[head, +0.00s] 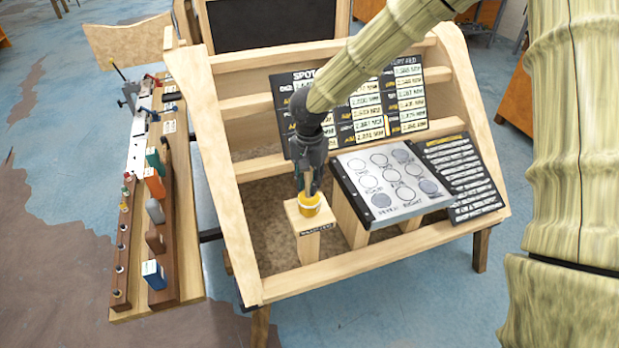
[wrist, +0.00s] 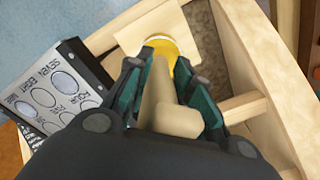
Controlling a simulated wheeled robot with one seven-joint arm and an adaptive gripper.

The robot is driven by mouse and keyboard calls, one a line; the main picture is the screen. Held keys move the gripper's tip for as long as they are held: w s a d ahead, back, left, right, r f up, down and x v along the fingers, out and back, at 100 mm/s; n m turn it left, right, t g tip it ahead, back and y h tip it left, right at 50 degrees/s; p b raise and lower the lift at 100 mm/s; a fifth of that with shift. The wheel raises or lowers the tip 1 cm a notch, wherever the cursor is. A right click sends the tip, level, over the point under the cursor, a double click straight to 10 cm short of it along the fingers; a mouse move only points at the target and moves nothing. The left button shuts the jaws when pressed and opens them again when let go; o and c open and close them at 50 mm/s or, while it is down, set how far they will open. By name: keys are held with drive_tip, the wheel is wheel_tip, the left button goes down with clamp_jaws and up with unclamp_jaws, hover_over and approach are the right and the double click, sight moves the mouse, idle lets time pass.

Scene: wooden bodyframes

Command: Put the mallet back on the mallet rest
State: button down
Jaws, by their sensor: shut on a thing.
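The mallet shows as a yellow end piece (head: 310,204) under my gripper in the head view; its pale wooden part (wrist: 170,112) runs between the fingers in the wrist view. My gripper (head: 309,188) points down and is shut on the mallet. The mallet rest (head: 307,232), a pale wooden block with a dark label, stands in the wooden frame directly below. In the wrist view its square top (wrist: 134,36) lies behind the yellow end. The yellow end is over the top of the rest; I cannot tell whether they touch.
A tilted panel with circles (head: 385,183) stands right of the rest, close to my gripper; a dark list board (head: 462,178) is beyond it. Price boards (head: 405,100) lean behind. A wooden side rack (head: 165,225) with tools and coloured blocks is on the left.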

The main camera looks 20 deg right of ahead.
idle(0.3)
drive_tip(key=c, duration=1.3)
unclamp_jaws()
drive_tip(key=shift+f, duration=0.15)
drive_tip(key=shift+o, duration=0.2)
wheel_tip(320, 180, up, 12)
drive_tip(key=b, duration=0.3)
drive_tip(key=shift+b, duration=0.35)
drive_tip(key=shift+s+d, duration=0.1)
